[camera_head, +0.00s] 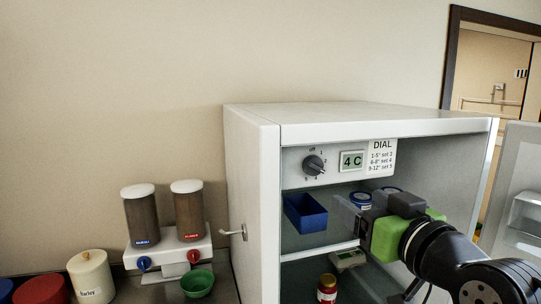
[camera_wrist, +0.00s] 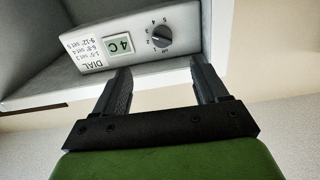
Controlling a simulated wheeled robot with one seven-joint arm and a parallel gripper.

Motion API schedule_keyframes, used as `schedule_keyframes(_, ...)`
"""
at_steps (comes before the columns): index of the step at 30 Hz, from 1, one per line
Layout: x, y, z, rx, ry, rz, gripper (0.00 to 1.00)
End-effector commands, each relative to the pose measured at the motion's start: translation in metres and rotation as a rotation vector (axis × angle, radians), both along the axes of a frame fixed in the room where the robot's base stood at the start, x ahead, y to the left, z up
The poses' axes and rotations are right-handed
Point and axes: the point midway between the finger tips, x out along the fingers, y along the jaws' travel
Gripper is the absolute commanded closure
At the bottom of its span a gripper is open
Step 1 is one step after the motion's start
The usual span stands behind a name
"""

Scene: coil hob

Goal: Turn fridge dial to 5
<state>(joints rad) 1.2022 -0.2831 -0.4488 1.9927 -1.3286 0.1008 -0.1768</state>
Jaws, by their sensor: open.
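The fridge dial (camera_head: 314,165) is a dark round knob with small numbers around it, on the white panel at the top inside the open fridge. It also shows in the wrist view (camera_wrist: 162,37), where the panel appears upside down. Its exact setting is too small to tell. Right of it in the head view, a display (camera_head: 352,161) reads 4 C, and a DIAL card (camera_head: 381,157) lists temperature ranges with settings. My gripper (camera_head: 348,212) is open and empty, below and to the right of the dial, apart from it. In the wrist view, its two fingers (camera_wrist: 162,76) point towards the panel.
The fridge (camera_head: 252,190) has its door (camera_head: 518,200) open at right. A blue bin (camera_head: 305,213) and blue-lidded jar (camera_head: 360,199) are on the upper shelf; a red jar (camera_head: 327,288) is lower. Left stand two dispensers (camera_head: 168,215), a green bowl (camera_head: 197,283) and canisters (camera_head: 91,277).

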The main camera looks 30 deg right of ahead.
Motion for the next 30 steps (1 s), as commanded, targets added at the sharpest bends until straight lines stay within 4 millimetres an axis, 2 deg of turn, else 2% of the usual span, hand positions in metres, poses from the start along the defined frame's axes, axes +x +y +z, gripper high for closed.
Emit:
schedule_keyframes(1, -0.003, -0.002, 0.010, -0.014, -0.013, -0.004, 0.27)
schedule_keyframes(5, 0.009, -0.005, 0.010, -0.019, -0.017, 0.001, 0.27)
schedule_keyframes(18, 0.114, -0.035, 0.011, -0.015, -0.015, 0.003, 0.27)
schedule_keyframes(21, 0.132, -0.040, 0.011, -0.016, -0.016, 0.003, 0.27)
schedule_keyframes(25, 0.145, -0.044, 0.010, -0.017, -0.017, 0.001, 0.27)
schedule_keyframes(30, 0.148, -0.045, 0.008, -0.018, -0.016, -0.001, 0.27)
